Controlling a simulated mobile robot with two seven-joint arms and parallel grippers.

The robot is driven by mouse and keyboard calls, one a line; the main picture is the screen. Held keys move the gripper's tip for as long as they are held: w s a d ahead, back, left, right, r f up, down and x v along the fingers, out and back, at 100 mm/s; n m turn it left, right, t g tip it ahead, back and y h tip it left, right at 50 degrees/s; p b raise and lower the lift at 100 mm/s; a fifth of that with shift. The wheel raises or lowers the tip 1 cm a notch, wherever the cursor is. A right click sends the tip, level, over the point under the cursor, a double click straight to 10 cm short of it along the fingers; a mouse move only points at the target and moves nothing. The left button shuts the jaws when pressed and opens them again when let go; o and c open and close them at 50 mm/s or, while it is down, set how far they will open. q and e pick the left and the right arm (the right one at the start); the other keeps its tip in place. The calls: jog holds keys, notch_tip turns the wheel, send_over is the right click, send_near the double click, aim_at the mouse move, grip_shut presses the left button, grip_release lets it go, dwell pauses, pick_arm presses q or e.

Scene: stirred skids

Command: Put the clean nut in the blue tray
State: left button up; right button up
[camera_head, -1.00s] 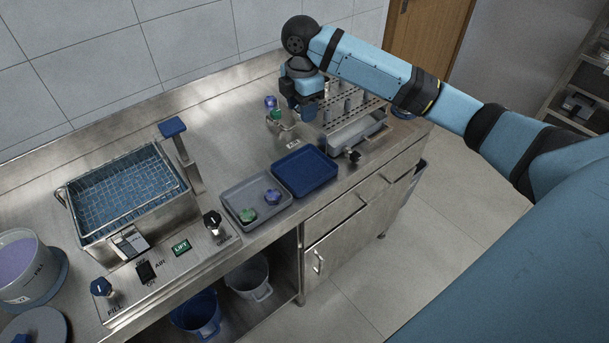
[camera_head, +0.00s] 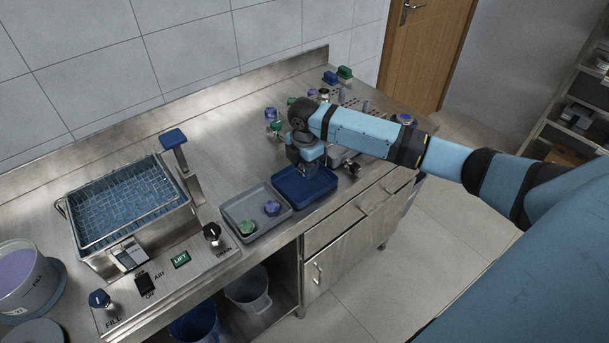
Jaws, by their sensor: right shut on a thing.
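The blue tray (camera_head: 318,187) lies on the steel bench, right of a grey tray (camera_head: 233,208). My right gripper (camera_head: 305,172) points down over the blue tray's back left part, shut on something. The held thing is hidden by the gripper, so I cannot tell its colour or whether it touches the tray. In the grey tray lie a green nut (camera_head: 247,227) and a purple nut (camera_head: 272,208). My left gripper is not in view.
A basin with a wire basket (camera_head: 130,205) stands at the left behind a panel with knobs (camera_head: 212,232). Several coloured knobs or nuts (camera_head: 270,113) stand behind my right gripper. A rack with pegs (camera_head: 367,106) is partly hidden by my arm. The back middle bench is clear.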

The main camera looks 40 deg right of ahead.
aim_at(304, 183)
jog(key=shift+f, duration=2.05)
jog(key=shift+f, duration=0.15)
jog(key=o, duration=1.1)
jog(key=shift+c, duration=0.2)
notch_tip(304, 183, up, 12)
jog(key=shift+r, duration=0.2)
